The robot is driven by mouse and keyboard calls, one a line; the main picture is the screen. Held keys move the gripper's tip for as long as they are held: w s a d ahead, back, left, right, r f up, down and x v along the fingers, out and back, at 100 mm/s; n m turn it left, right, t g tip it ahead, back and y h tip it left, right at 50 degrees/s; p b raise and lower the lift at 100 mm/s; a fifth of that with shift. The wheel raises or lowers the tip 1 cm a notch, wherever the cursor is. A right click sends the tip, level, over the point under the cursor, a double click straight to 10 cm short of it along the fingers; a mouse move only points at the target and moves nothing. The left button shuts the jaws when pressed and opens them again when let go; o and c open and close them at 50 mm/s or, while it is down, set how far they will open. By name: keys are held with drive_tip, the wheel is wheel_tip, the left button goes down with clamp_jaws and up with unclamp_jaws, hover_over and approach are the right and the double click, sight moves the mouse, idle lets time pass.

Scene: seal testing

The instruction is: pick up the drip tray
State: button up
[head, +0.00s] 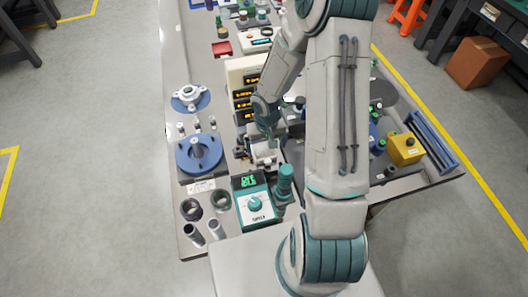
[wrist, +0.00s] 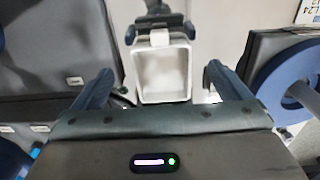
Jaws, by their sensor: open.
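The drip tray looks to be the small white open-topped box (wrist: 162,78), which sits ahead of my gripper in the wrist view. Its inside looks empty. A white tab on its far edge meets a dark fixture (wrist: 160,20). In the head view the white tray (head: 265,155) is just below my gripper (head: 268,138), partly hidden by it. My gripper (wrist: 158,75) is open, one finger to each side of the tray in the picture. No contact with the tray shows.
A blue flanged part (head: 199,153) stands left of the tray. A teal dial meter (head: 254,203) is in front. Stacked instruments with orange displays (head: 243,85) stand behind. A yellow box (head: 405,149) is at right. The bench is crowded around the tray.

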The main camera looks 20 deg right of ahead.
sight(266, 155)
drive_tip(key=shift+s+a+f, duration=0.1)
drive_tip(key=shift+f, duration=1.25)
drive_tip(key=shift+s+f, duration=0.1)
drive_tip(key=shift+f, duration=1.2)
drive_tip(key=c, duration=1.1)
